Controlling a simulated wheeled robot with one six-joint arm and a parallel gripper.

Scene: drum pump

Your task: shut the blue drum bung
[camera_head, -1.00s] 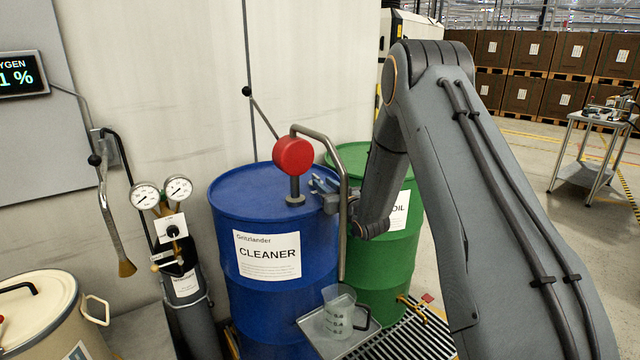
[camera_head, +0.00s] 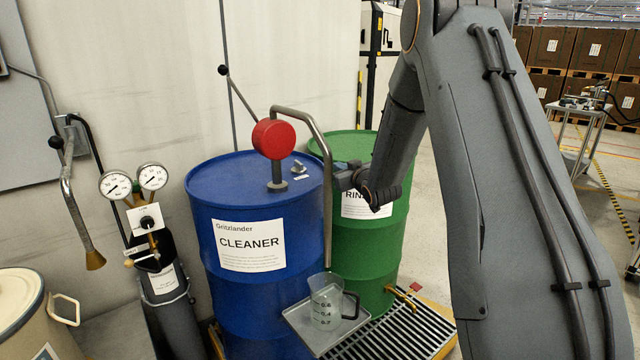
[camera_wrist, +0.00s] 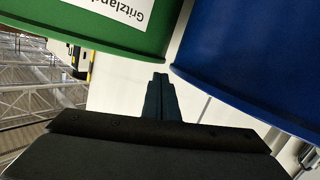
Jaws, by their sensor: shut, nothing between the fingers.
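The blue drum (camera_head: 243,205), labelled CLEANER, stands upright in the head view. A small grey bung with a raised handle (camera_head: 298,168) shows on its top, right of the red pump head (camera_head: 274,139). I cannot tell from here whether the bung is closed. My gripper (camera_head: 342,172) is to the right of the bung, apart from it, partly behind the pump's bent pipe (camera_head: 326,200) in the picture. In the wrist view, my gripper's fingers (camera_wrist: 160,82) are together and empty, between the blue drum (camera_wrist: 260,60) and the green drum (camera_wrist: 110,32).
The green drum (camera_head: 367,240) stands close behind the blue one. A clear jug (camera_head: 326,305) sits on a small tray (camera_head: 300,322) under the pipe. A gas cylinder with gauges (camera_head: 165,300) and a cream pot (camera_head: 30,320) stand left.

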